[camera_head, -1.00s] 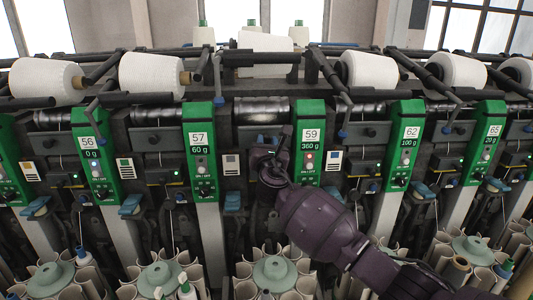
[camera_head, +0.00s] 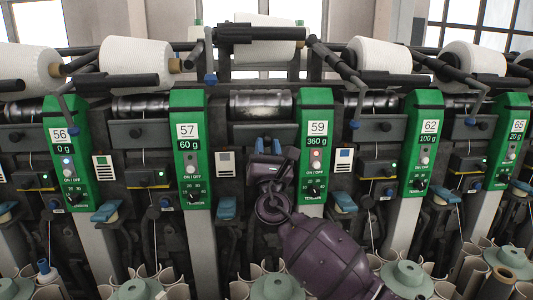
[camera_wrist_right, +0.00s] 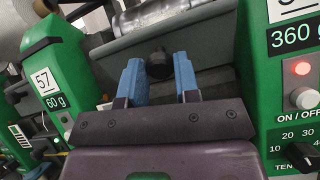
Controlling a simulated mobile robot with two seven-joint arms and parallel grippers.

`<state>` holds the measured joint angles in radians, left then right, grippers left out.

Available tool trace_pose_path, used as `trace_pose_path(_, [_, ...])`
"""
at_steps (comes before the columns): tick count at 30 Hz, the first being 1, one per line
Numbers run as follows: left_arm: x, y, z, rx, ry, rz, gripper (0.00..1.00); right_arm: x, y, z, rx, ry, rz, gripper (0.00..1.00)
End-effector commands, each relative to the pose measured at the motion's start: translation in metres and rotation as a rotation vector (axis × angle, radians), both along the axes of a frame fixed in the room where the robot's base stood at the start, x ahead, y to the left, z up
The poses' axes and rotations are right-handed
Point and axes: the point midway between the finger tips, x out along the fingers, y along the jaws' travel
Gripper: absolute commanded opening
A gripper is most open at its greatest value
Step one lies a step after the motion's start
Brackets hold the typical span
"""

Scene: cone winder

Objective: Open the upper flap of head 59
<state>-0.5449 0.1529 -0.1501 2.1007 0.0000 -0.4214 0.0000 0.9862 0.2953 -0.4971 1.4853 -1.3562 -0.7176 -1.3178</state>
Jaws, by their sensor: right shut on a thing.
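Head 59 has a green panel (camera_head: 314,150) with a 360 g display; its edge also fills the right of the right wrist view (camera_wrist_right: 255,95), with a lit red lamp. To the left of the panel is the dark upper flap (camera_head: 240,134), below a silver roller. My right gripper (camera_head: 268,148) is up at this flap and hides part of it. In the right wrist view its two blue-padded fingers (camera_wrist_right: 159,78) stand on either side of the flap's black knob (camera_wrist_right: 159,64), shut on it. The flap looks closed. My left gripper is not in view.
Head 57's panel (camera_head: 190,150) stands close left of the gripper and head 62's panel (camera_head: 424,145) to the right. A black bar (camera_head: 262,33) and white cone (camera_head: 262,50) are above. Grey-green discs (camera_head: 278,287) and pale tubes lie below.

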Motion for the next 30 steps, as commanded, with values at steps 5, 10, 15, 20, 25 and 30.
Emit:
trace_pose_path(5, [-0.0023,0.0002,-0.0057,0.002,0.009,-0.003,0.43,0.0005,0.0001,-0.0064,0.000,-0.010,0.001,0.00])
trace_pose_path(10, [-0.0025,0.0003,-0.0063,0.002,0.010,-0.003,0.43,0.0000,0.0001,-0.0044,0.000,-0.017,0.000,0.00])
trace_pose_path(15, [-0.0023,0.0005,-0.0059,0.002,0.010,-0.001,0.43,0.0000,0.0001,-0.0038,0.000,-0.017,0.000,0.00])
trace_pose_path(20, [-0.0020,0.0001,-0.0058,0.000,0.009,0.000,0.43,0.0000,0.0001,-0.0037,0.000,-0.017,0.000,0.40])
trace_pose_path(25, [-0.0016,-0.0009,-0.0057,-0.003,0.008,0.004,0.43,-0.0002,0.0000,-0.0026,0.000,-0.019,0.000,0.55])
trace_pose_path(30, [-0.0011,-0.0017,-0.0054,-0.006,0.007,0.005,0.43,-0.0009,-0.0001,-0.0021,0.000,-0.020,0.000,0.55])
